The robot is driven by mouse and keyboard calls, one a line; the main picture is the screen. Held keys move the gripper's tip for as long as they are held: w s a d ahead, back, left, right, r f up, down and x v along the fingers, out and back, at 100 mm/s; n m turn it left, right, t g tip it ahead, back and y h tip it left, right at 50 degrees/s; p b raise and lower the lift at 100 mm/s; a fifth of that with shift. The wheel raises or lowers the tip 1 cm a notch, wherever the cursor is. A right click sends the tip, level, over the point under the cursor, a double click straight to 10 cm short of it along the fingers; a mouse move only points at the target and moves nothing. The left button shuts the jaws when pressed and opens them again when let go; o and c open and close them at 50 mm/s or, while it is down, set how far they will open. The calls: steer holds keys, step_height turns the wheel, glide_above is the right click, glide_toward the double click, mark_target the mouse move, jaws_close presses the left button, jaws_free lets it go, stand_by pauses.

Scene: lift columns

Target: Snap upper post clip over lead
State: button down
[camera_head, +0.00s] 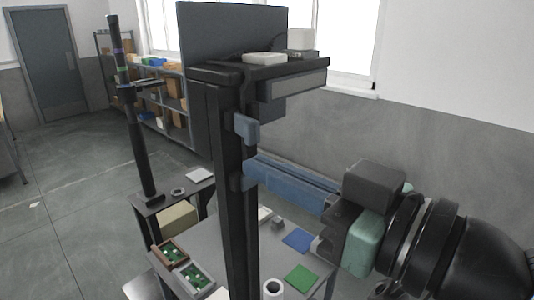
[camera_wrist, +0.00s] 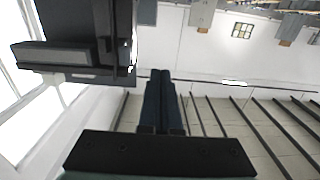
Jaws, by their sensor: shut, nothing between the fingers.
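The black post (camera_head: 229,190) stands upright in the middle of the head view. A blue-grey upper clip (camera_head: 247,130) sits on its right side, below the top shelf; a lower blue-grey clip (camera_head: 243,177) is beneath it. I cannot tell if the upper clip is closed. A dark lead (camera_head: 243,92) hangs from the shelf along the post. My gripper (camera_head: 254,167) comes from the right, its long blue fingers shut and empty, tips near the post below the upper clip. Contact is unclear. The wrist view shows the fingers (camera_wrist: 160,74) together, beside the post (camera_wrist: 112,28).
The post's top shelf (camera_head: 292,68) overhangs to the right, with a dark panel (camera_head: 232,32) behind. A second black stand (camera_head: 140,150) is at left. Floor at left is clear.

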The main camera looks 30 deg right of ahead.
mark_target(252, 135)
steer(key=d+x, duration=0.1)
steer(key=x, duration=0.7)
steer(key=shift+w+d, duration=0.15)
steer(key=shift+w, duration=0.4)
steer(key=shift+w+d, duration=0.25)
steer(key=shift+d, duration=0.65)
steer(key=shift+w+d, duration=0.3)
steer(key=shift+d, duration=0.55)
steer(key=shift+s+d+b, duration=0.7)
steer(key=shift+s+d, duration=1)
steer(key=shift+s, duration=0.05)
steer(key=shift+w+d, duration=0.1)
steer(key=shift+w+d, duration=0.2)
steer(key=shift+d, duration=0.4)
steer(key=shift+w+d, duration=0.2)
steer(key=shift+d, duration=0.4)
steer(key=shift+w+a, duration=0.1)
steer(key=shift+w, duration=0.1)
